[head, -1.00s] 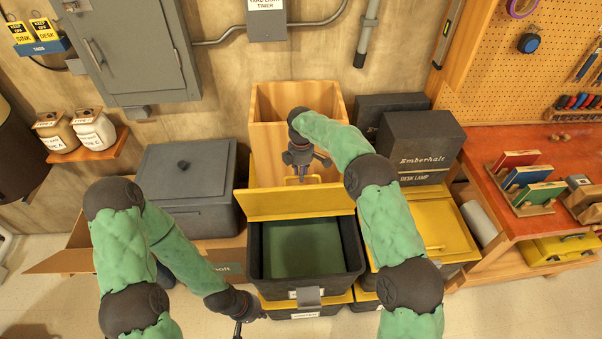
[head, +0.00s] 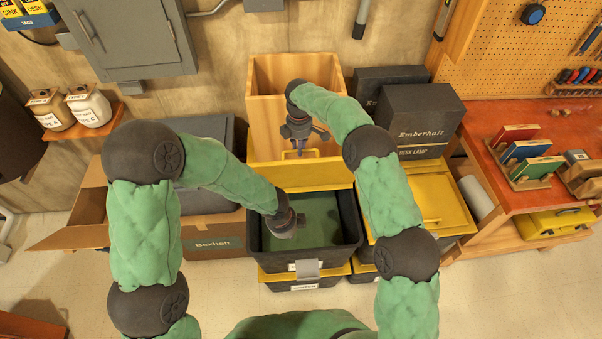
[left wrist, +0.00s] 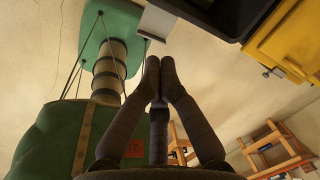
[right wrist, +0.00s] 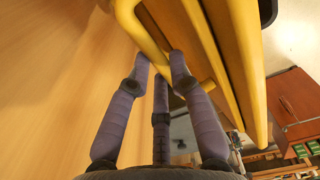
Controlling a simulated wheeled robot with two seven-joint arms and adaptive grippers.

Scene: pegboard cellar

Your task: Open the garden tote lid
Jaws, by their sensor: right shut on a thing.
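The garden tote (head: 352,236) is a black bin with a green inside and a grey front latch (head: 307,268). Its yellow lid (head: 315,176) stands raised along the tote's back edge. My right gripper (head: 300,148) is shut on the yellow lid handle, which also shows in the right wrist view (right wrist: 143,32).
A tall wooden box (head: 262,110) stands right behind the lid. A yellow-lidded bin (head: 440,205) and dark boxes (head: 418,125) stand to the right. An open cardboard box (head: 90,210) and a grey bin are at left. The floor in front is clear.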

